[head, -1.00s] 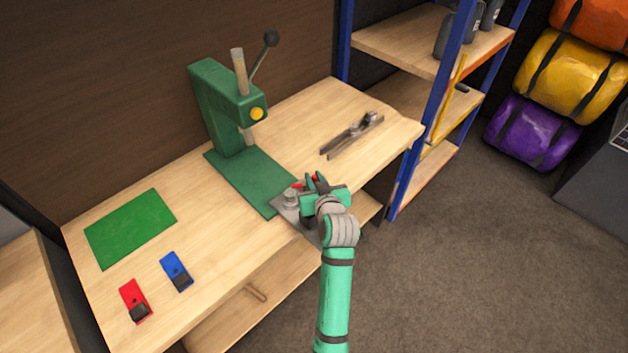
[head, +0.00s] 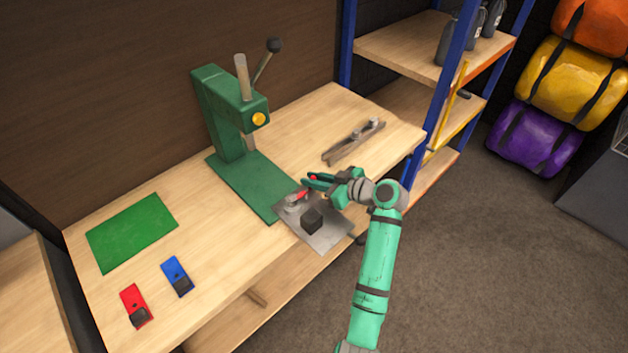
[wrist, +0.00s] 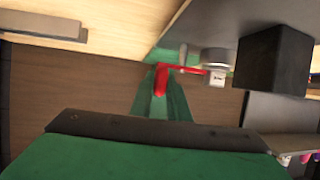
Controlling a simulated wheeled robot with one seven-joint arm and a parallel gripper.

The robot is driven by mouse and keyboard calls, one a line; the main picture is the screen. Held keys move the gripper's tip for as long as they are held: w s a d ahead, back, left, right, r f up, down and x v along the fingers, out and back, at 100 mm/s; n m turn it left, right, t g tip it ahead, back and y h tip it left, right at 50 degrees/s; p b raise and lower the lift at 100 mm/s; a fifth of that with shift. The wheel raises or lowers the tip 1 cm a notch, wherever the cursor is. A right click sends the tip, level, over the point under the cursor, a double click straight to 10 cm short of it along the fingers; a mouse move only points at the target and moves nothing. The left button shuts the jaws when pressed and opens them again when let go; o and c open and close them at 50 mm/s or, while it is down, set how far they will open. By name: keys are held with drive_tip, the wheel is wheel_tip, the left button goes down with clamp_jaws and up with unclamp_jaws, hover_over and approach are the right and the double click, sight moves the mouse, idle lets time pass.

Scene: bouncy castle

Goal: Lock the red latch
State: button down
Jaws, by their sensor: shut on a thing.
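The red latch (head: 303,194) is a small red lever on a grey metal plate (head: 325,237) at the bench's front edge. It sits beside a round grey metal piece (head: 292,204). My gripper (head: 310,183) reaches in from the right, low over the plate, with its fingers on the red lever. In the wrist view the red lever (wrist: 160,77) lies between my green fingertips, and its arm runs right toward a pale block (wrist: 217,78) under the round piece. My fingers hide part of the lever in the head view.
A black block (head: 312,220) stands on the plate close to the lever. A green press (head: 235,130) stands behind, left of the plate. A metal rail part (head: 355,142) lies farther back. Red (head: 136,306) and blue (head: 177,276) pieces and a green mat (head: 132,232) lie left.

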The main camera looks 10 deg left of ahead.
idle(0.6)
drive_tip(key=c, duration=1.7)
unclamp_jaws()
drive_tip(key=v, duration=1)
drive_tip(key=shift+d+r, duration=0.15)
drive_tip(key=shift+d, duration=0.25)
drive_tip(key=shift+g, duration=0.3)
